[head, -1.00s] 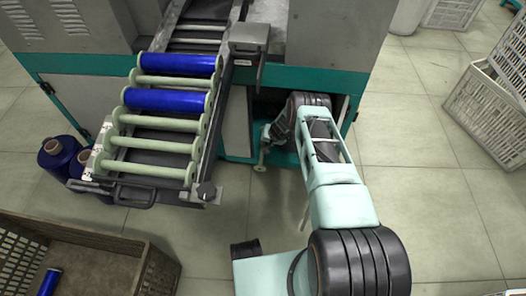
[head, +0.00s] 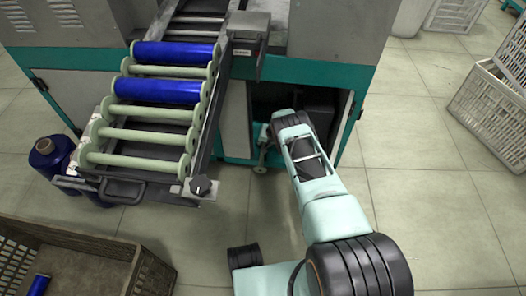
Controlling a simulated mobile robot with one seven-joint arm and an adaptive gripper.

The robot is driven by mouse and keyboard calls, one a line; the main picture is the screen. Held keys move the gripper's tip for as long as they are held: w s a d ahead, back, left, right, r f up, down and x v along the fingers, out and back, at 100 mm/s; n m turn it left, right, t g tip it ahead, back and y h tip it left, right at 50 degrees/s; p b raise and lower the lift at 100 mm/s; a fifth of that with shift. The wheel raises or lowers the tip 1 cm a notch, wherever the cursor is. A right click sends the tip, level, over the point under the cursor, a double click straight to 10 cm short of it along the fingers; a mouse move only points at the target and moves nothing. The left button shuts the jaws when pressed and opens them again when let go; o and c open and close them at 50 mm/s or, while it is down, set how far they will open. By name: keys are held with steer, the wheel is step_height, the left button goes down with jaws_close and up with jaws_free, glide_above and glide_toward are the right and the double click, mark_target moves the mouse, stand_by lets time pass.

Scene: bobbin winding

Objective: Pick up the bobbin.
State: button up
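Another blue bobbin (head: 38,289) lies in the brown crate at the lower left, cut off by the picture edge. My arm reaches up from the bottom right to the machine's dark lower opening, well to the right of the rack. My gripper does not show; it is hidden beyond the arm's far end. No bobbin is visible at the arm.
The grey and teal machine (head: 325,70) stands behind the rack. Blue spools (head: 48,158) stand on the floor left of the rack. The brown crate (head: 148,275) is at the lower left. White crates (head: 488,112) stand at the right. The tiled floor between is clear.

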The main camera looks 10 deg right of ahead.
jaws_close()
steer(key=shift+r, duration=0.1)
